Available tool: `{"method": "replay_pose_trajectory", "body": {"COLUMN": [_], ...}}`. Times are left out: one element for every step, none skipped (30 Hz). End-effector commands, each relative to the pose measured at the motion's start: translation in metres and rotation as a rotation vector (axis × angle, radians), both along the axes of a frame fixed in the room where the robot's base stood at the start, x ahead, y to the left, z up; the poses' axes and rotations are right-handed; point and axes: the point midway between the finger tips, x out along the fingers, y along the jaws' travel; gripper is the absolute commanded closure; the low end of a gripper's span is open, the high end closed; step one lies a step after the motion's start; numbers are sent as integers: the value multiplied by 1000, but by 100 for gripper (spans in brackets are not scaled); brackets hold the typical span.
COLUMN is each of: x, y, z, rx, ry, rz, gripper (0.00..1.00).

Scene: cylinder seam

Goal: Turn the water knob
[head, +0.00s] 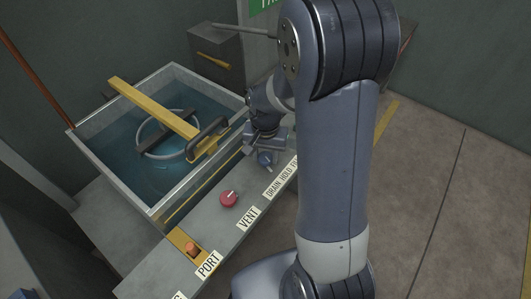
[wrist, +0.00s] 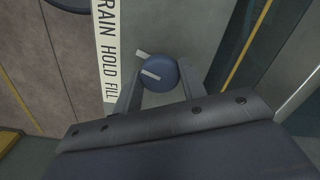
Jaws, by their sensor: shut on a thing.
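The water knob is a round blue knob (head: 265,158) on the grey panel beside the long label "DRAIN HOLD FILL" (head: 281,178). In the wrist view the knob (wrist: 164,82) carries a white pointer line, and another short white bar shows at its upper left edge. The label (wrist: 109,50) runs along its left there. My gripper (head: 264,163) reaches down over the knob, with one finger on each side of it. In the wrist view my gripper (wrist: 160,78) is shut on the knob, which partly hides the fingertips.
A tank (head: 150,210) of water stands left of the panel, with a yellow bar (head: 160,112), a ring and a dark handle (head: 207,138) close to my gripper. A red knob (head: 228,198) sits by "VENT" and an orange switch (head: 192,249) by "PORT". Floor is clear at right.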

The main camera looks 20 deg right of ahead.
Motion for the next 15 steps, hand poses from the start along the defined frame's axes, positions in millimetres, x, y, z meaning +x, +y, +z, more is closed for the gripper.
{"method": "replay_pose_trajectory", "body": {"x": [0, 0, 0, 0, 0, 0, 0, 0, 0, 0, 0, 0, 1, 1, 1], "y": [0, 0, 0, 0, 0, 0, 0, 0, 0, 0, 0, 0, 0, 0, 0], "z": [1, 1, 1, 1, 1, 1, 1, 1, 1, 1, 1, 1, 1, 1, 1], "rx": [0, 0, -1, 0, 0, 0, 0, 0, 0, 0, 0, 0, 0, 0, 0], "ry": [-1, -1, -1, -1, -1, -1, -1, -1, -1, -1, -1, -1, -1, -1, -2], "rz": [-35, -57, -85, -104, -123, -148, -164, -181, -200, -214, -226, -241, -250, -259, -269], "gripper": [83, 83, 83, 83, 83, 83, 83, 83, 83, 83, 83, 83, 83, 83, 83]}}
